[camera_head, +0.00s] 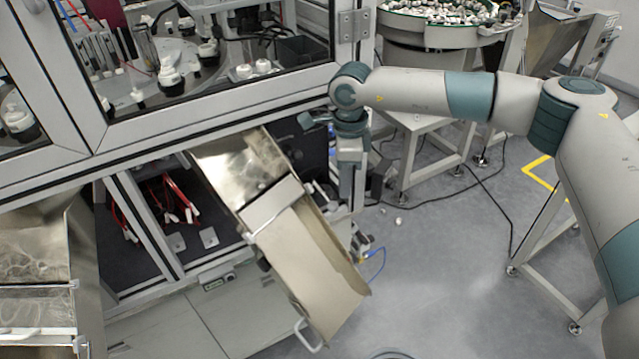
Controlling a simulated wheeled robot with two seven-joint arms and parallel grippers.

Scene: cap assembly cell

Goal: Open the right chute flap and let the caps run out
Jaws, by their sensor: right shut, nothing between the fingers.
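The right chute (235,165) is a shiny metal trough that slopes down out of the machine. Its flap (271,206) is a pale metal plate across the trough, with a thin wire handle at its edge; I cannot tell surely whether it is raised. Below it the chute's lower trough (312,275) shows a bare beige floor with no caps on it. My right gripper (347,192) points down to the right of the chute, apart from the flap. It is shut and empty, and its fingertips are hard to make out. My left gripper is out of view.
The left chute (35,245) stands at the lower left. The machine's window frame (215,115) runs above the chutes. A cap-filled bowl feeder (450,32) stands at the back. Small white pieces (397,221) lie on the floor, which is mostly clear at right.

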